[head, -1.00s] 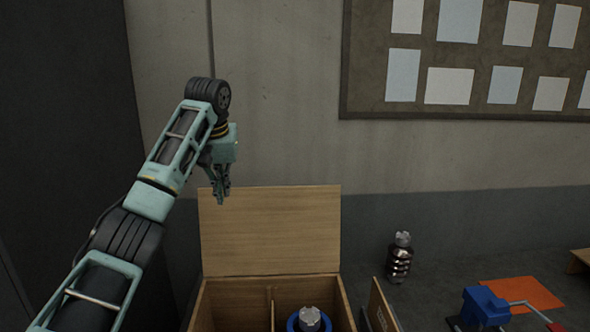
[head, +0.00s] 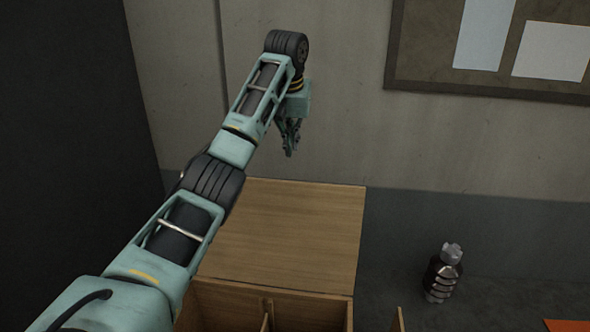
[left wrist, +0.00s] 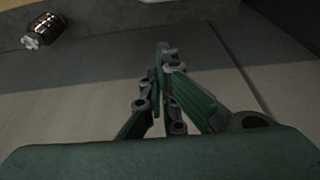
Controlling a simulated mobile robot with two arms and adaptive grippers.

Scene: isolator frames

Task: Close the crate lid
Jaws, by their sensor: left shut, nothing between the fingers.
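The wooden crate (head: 225,303) stands at the bottom of the head view, its front cut off by the picture's edge. Its lid (head: 290,235) is raised at the back, and the crate's inside with a divider (head: 266,318) shows below it. My left arm covers the lid's left side. My left gripper (head: 290,152) is shut and empty, pointing down just above the lid's top edge in the picture; I cannot tell how far behind or in front of the lid it is. Its closed fingers also show in the left wrist view (left wrist: 163,50). My right gripper is out of view.
A dark bottle-like part with a grey cap (head: 442,275) stands right of the crate; it also shows in the left wrist view (left wrist: 43,30). A small wooden panel edge (head: 398,320) and an orange sheet (head: 568,326) show at the bottom right. A wall stands behind.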

